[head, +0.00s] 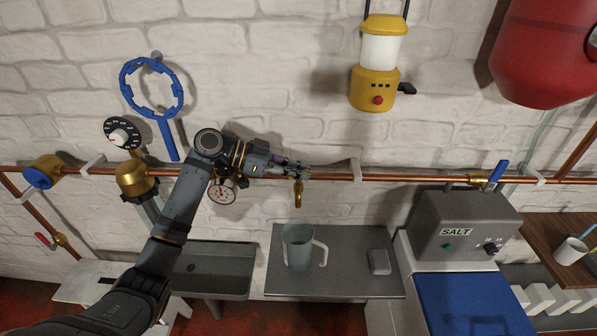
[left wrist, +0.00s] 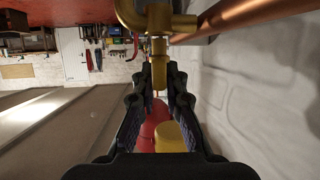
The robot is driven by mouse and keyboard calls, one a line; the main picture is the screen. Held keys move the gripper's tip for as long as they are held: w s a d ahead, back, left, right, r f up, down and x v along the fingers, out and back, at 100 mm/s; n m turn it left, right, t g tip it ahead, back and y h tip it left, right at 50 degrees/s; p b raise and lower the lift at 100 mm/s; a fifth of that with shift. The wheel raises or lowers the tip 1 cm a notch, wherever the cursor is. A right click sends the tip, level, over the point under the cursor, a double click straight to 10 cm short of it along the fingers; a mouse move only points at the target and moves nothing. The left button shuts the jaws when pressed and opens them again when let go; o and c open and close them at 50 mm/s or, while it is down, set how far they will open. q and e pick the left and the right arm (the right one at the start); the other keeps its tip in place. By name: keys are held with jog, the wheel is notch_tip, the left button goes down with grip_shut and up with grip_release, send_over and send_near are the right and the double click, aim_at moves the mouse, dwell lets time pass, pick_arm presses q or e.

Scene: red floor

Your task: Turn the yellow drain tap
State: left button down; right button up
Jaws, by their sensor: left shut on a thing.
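The yellow drain tap (head: 298,193) hangs from the copper pipe (head: 400,178) on the white brick wall, its spout pointing down. My left gripper (head: 305,172) reaches it from the left along the pipe. In the left wrist view the brass tap (left wrist: 158,48) fills the top middle. The two dark fingers of my left gripper (left wrist: 159,78) are closed on its narrow part from both sides. In the head view the fingers hide part of the tap's upper body. My right gripper is not in view.
A grey jug (head: 297,248) stands on the grey table (head: 340,284) below the tap. A pressure gauge (head: 222,190) sits under my left wrist. A yellow lantern (head: 378,65) and a red tank (head: 545,50) hang above. A grey SALT box (head: 463,225) is at right.

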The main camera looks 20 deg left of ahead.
pick_arm(q)
jog(key=c, duration=1.4)
grip_release()
jog(key=shift+r, duration=5)
